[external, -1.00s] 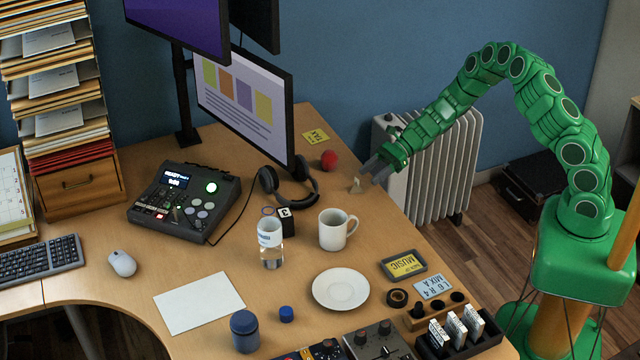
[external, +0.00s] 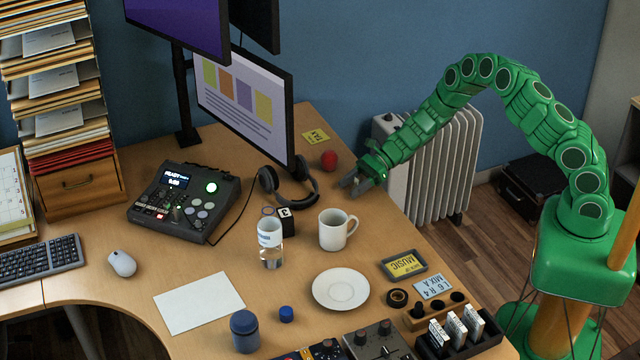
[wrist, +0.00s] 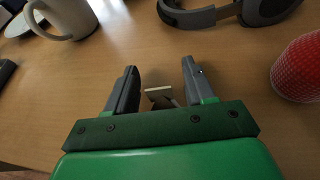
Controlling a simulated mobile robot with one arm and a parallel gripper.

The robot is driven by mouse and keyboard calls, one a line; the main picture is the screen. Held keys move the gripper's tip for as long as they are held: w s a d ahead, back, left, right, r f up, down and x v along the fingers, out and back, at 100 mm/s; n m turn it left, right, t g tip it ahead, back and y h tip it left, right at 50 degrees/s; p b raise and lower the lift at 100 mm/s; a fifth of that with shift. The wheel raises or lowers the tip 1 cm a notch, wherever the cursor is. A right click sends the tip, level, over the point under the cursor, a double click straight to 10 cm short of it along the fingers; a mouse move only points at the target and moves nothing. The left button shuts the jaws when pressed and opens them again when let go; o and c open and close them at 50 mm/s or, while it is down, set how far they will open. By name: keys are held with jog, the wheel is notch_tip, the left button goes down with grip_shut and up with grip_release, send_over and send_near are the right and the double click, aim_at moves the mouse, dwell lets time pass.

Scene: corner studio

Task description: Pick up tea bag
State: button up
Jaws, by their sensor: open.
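The tea bag (wrist: 158,97) is a small pale piece on the desk, seen in the wrist view between my gripper's two fingers, close to the palm. Its lower part is hidden by the gripper's green body. My gripper (external: 350,186) is open and low over the desk near its right edge; it also shows in the wrist view (wrist: 158,70), with a finger on each side of the tea bag and a gap to each. In the external view the fingers cover most or all of the tea bag.
A white radiator (external: 445,165) stands beyond the desk edge.

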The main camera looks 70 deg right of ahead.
grip_shut()
dwell(0.3)
dwell(0.3)
jog(key=shift+r, duration=0.4)
notch_tip(320, 180, up, 3)
jog(key=shift+s+f, duration=0.1)
jog(key=shift+s, duration=0.05)
jog(key=s+r, duration=0.9)
jog(key=s, duration=0.4)
jog(key=shift+s+a+r, duration=0.2)
jog(key=shift+s+a, duration=0.1)
jog(key=shift+a, duration=0.15)
